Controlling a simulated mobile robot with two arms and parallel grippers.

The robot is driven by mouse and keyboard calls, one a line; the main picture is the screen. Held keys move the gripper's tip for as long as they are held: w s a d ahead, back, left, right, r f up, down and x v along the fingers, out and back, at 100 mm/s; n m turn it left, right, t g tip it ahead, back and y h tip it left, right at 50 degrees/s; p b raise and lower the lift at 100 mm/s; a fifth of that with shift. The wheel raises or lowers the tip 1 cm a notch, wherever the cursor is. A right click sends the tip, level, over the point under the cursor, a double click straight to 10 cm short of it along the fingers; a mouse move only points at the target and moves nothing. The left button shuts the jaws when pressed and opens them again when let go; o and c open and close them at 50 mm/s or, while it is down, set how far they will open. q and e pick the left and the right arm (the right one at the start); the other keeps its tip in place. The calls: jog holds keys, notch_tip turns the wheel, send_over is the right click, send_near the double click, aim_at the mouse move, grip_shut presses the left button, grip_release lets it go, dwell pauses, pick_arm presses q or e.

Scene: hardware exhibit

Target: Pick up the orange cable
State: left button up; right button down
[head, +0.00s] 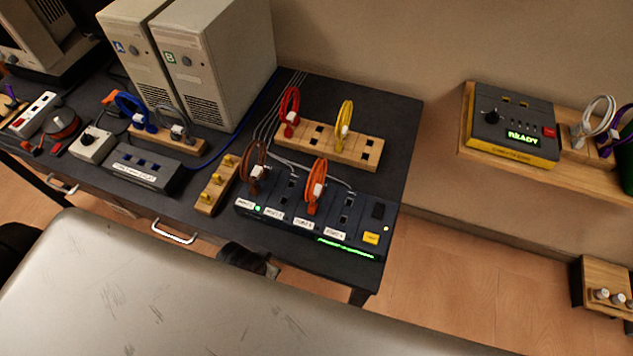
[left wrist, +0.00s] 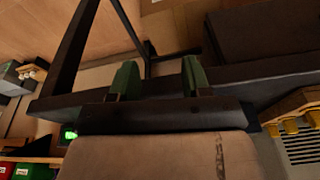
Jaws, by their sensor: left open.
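The orange cable (head: 313,198) is a coiled loop with a pale connector. In the head view it stands upright at the black switch box (head: 355,238) near the table's front right; I cannot tell how deep its plug sits. A brown cable (head: 250,158) stands to its left at the same box. My left gripper (left wrist: 159,80) shows in the left wrist view as two green fingers spread apart, with nothing between them. The orange cable is not visible in that view. My right gripper is in neither view.
The dark table (head: 393,122) also carries a wooden block (head: 345,153) with red and yellow cables, a wooden strip with yellow pegs (head: 215,187), a grey box (head: 147,170) and computer towers (head: 225,60). A wall shelf (head: 590,178) is at right. My large pale body surface fills the front.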

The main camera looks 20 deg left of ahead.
pick_arm(q)
notch_tip(320, 180, up, 13)
jog(key=w+d+m+t+h, duration=0.1)
jog(key=w+d+m, duration=0.1)
jog(key=m, duration=0.1)
notch_tip(320, 180, up, 14)
jog(key=f+m+g+h, duration=0.1)
jog(key=m+g, duration=0.3)
jog(key=m, duration=2.8)
send_over(314, 168)
jog(key=w+a, duration=0.1)
jog(key=f, duration=0.1)
jog(key=f+p, duration=0.1)
jog(key=f, duration=0.2)
jog(key=shift+s+d+f+p, duration=0.1)
jog(key=shift+d+f+p, duration=0.2)
jog(key=shift+d, duration=0.1)
jog(key=f, duration=0.1)
jog(key=f+p, duration=0.1)
jog(key=s+f+p, duration=0.1)
jog(key=f, duration=0.1)
jog(key=shift+d, duration=0.3)
jog(key=shift+d+f, duration=0.1)
jog(key=shift+f, duration=0.45)
grip_shut()
